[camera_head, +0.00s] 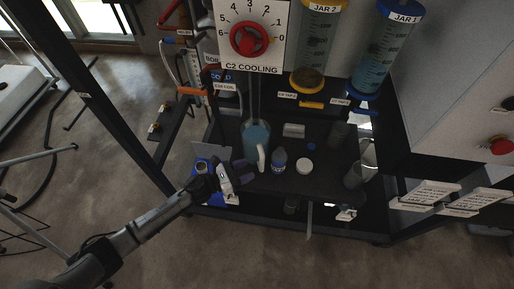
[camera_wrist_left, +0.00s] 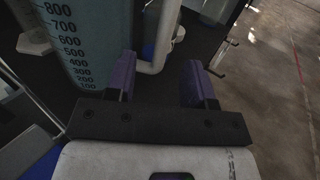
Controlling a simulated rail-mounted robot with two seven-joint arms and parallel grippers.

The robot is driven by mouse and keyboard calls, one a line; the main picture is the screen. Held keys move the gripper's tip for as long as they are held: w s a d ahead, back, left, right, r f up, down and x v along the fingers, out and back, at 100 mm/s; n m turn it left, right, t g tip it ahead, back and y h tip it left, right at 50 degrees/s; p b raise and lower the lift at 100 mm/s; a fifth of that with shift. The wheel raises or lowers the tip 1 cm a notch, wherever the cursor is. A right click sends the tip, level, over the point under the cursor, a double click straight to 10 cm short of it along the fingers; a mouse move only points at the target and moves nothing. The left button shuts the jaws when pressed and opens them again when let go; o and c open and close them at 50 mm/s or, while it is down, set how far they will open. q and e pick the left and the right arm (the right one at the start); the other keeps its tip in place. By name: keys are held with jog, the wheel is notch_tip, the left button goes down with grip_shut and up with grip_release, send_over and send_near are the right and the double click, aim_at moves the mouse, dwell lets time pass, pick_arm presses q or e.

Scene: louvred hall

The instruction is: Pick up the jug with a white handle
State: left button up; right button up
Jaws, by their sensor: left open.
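The jug (camera_head: 257,133) is clear with bluish contents and stands on the dark shelf, its white handle (camera_head: 261,158) facing the front. In the left wrist view the jug (camera_wrist_left: 85,40) fills the upper left, with scale marks up to 800, and its white handle (camera_wrist_left: 164,35) hangs to its right. My left gripper (camera_head: 241,171) is open just in front of the jug, at its lower left. In the wrist view the purple fingers of the left gripper (camera_wrist_left: 160,70) show on either side of the handle's lower end. Contact cannot be told. My right gripper is not in view.
A small blue-labelled bottle (camera_head: 279,162) stands right of the handle, near a white round lid (camera_head: 305,165). The C2 COOLING panel (camera_head: 275,25) and two hanging jars (camera_head: 309,60) are above.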

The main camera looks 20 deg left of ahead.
aim_at(262, 164)
pick_arm(q)
jog(key=shift+b+x, duration=0.5)
jog(key=shift+x, duration=2.75)
jog(key=shift+s, duration=0.15)
grip_shut()
jog(key=shift+r, duration=0.2)
